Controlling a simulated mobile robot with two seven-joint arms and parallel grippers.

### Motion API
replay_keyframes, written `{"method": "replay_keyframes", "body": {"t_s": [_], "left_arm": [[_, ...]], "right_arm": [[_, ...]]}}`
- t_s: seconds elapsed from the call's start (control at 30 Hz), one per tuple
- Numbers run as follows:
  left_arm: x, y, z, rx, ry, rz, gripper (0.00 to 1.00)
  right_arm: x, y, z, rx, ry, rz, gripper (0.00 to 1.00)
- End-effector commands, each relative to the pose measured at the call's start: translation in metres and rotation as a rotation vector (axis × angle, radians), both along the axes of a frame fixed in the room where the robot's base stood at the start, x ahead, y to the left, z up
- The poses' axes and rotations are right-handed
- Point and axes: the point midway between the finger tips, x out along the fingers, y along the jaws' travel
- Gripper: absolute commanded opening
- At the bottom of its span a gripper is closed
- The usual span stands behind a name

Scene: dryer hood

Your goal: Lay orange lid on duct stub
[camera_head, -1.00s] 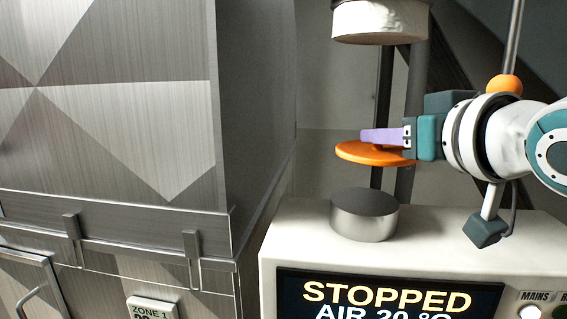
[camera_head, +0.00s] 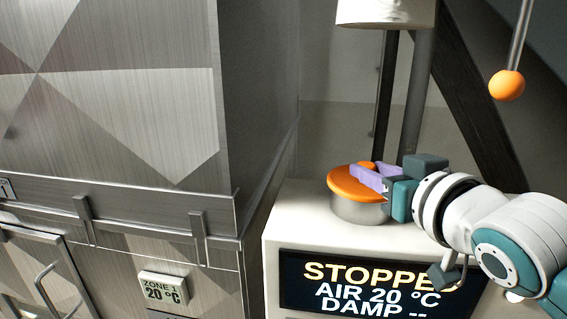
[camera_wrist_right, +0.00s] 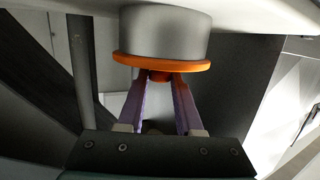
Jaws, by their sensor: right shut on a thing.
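The orange lid (camera_head: 350,186) lies level across the top of the grey metal duct stub (camera_head: 357,211) and appears to touch it, with no gap that I can make out. In the right wrist view, the lid (camera_wrist_right: 125,60) sits flush against the stub (camera_wrist_right: 165,34), centred or nearly so. My right gripper (camera_head: 366,176) is shut on the lid's small knob, its purple fingers on either side of it; they also show in the wrist view (camera_wrist_right: 160,82). The stub's dark top is hidden under the lid. My left gripper is not in view.
The stub stands on a white cabinet (camera_head: 300,225) with a display (camera_head: 375,288) reading STOPPED. An orange ball on a rod (camera_head: 506,85) hangs at right. A large metal housing (camera_head: 120,110) fills the left.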

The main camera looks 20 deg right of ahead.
Motion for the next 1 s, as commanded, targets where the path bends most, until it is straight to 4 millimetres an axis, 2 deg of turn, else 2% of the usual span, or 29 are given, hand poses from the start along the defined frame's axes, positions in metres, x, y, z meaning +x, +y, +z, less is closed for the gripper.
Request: {"method": "replay_keyframes", "body": {"t_s": [0.03, 0.27, 0.53, 0.67, 0.77, 1.0], "left_arm": [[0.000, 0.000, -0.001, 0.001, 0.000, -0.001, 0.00], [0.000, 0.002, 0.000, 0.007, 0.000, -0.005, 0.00], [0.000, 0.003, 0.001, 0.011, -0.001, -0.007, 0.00], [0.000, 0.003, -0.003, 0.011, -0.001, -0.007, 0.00], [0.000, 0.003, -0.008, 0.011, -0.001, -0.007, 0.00], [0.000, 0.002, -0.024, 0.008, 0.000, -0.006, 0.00]], "right_arm": [[0.000, 0.000, -0.001, 0.000, 0.000, 0.000, 0.38], [0.000, 0.000, 0.000, 0.000, 0.000, 0.000, 0.64], [0.000, 0.000, 0.001, 0.000, 0.000, 0.000, 0.64], [-0.008, 0.001, 0.000, 0.000, 0.001, 0.000, 0.64], [-0.020, 0.003, 0.001, 0.000, 0.001, 0.000, 0.64], [-0.065, 0.010, 0.009, 0.001, 0.002, 0.000, 0.64]]}}
